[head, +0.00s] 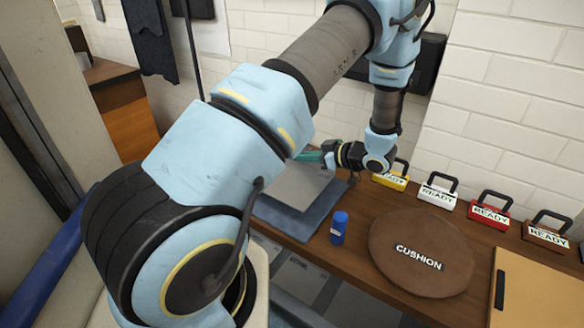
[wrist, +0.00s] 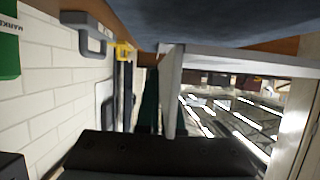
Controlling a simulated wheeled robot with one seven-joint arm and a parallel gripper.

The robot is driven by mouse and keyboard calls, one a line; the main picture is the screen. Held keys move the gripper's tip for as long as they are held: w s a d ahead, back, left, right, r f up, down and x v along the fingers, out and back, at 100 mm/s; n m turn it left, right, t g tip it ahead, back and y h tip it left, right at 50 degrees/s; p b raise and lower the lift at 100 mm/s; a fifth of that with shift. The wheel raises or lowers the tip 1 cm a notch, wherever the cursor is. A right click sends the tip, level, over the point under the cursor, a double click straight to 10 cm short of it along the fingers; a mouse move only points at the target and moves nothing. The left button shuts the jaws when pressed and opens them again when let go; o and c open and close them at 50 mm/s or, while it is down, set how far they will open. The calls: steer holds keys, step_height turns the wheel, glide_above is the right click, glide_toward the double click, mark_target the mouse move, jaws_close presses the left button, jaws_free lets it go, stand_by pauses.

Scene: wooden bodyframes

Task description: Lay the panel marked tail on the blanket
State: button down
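A light grey panel (head: 302,184) shows over the blue-grey blanket (head: 318,218) on the wooden bench in the head view. I can read no "tail" mark on it. My gripper (head: 330,158) is at the panel's far right side, small and partly hidden by its own wrist. In the wrist view a pale slab edge (wrist: 172,95) stands in front of the dark gripper body, beside dark green parts. The blue-grey surface (wrist: 235,18) fills the top there. I cannot tell whether the fingers close on the slab, or whether the panel touches the blanket.
A blue cylinder (head: 339,228) stands just right of the blanket. A round brown cushion (head: 420,252) lies further right, with a tan board (head: 540,290) beyond it. Several handled "READY" boxes, including a white one (head: 437,196), line the brick wall behind.

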steer(key=shift+f+p, duration=0.7)
steer(key=shift+f, duration=1.9)
